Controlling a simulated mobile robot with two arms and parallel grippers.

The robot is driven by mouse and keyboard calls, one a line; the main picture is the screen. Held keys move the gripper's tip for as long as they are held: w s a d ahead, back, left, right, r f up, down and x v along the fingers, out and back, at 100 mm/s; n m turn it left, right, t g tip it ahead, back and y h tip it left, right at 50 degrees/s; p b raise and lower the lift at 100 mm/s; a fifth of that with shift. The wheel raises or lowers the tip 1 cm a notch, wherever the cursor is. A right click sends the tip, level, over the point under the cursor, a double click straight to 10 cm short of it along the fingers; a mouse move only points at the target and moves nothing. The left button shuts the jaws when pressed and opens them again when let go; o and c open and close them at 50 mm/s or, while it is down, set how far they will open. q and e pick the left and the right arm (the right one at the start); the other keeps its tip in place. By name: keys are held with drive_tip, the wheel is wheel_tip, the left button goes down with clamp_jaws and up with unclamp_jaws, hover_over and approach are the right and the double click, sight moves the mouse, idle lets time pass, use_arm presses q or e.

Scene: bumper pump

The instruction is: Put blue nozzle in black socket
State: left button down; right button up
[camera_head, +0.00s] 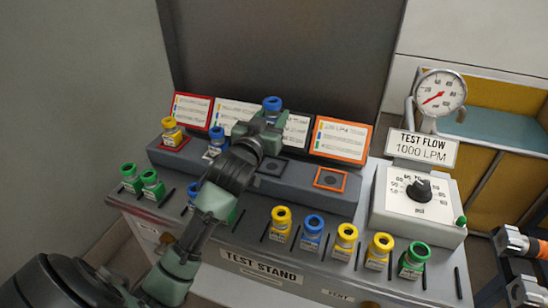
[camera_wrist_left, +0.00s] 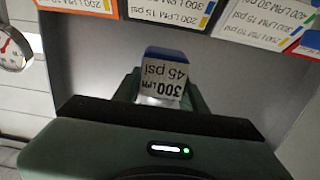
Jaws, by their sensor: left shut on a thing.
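My left gripper (camera_head: 266,122) is shut on a blue-topped nozzle (camera_head: 271,105) and holds it upright above the grey socket block. A dark-edged socket (camera_head: 270,167), seemingly the black one, is on the block just below the gripper and looks empty. Part of it may be hidden by my arm. Another blue nozzle (camera_head: 216,137) stands in the socket to its left. My right gripper is not in view.
A yellow nozzle (camera_head: 171,127) stands in the red socket; the orange-edged socket (camera_head: 331,179) is empty. Several yellow, blue and green nozzles, including a green nozzle (camera_head: 412,260), stand along the front ledge. The gauge (camera_head: 440,93) and dial box (camera_head: 418,200) are at right.

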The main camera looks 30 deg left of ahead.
use_arm(q)
wheel_tip(320, 180, down, 7)
drive_tip(key=shift+f+b, duration=0.15)
drive_tip(key=shift+b, duration=0.15)
drive_tip(key=shift+f, duration=0.25)
wheel_tip(320, 180, down, 4)
drive_tip(key=shift+r, duration=0.25)
drive_tip(key=shift+f+b, duration=0.3)
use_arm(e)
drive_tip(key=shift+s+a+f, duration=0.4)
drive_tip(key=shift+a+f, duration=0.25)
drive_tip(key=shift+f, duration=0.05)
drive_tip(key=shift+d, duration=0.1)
use_arm(q)
drive_tip(key=shift+f, duration=0.1)
